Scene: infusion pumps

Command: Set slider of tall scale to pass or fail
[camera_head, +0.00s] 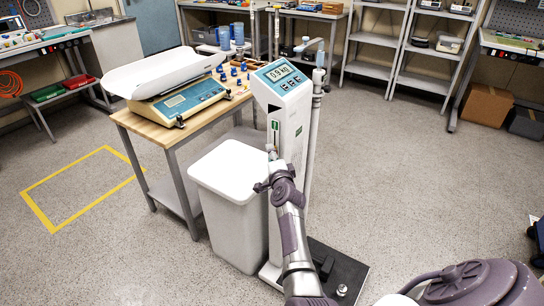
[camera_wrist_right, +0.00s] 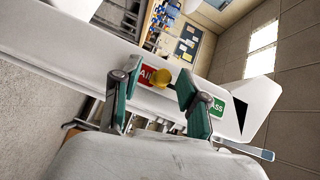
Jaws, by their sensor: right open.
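The tall scale (camera_head: 298,118) stands upright in the middle of the head view, its blue display panel reading about 0.9 kg. In the right wrist view its white column (camera_wrist_right: 85,38) runs diagonally. It carries a red FAIL label (camera_wrist_right: 146,76), partly covered, and a green PASS label (camera_wrist_right: 214,106). A yellow slider knob (camera_wrist_right: 162,79) sits beside the FAIL label. My right gripper (camera_head: 267,168) is at the column front; its open fingers (camera_wrist_right: 160,88) appear on either side of the knob. Contact cannot be told. My left gripper is not in view.
A white bin (camera_head: 230,168) stands close left of the column. The scale's dark base plate (camera_head: 345,268) lies on the floor.

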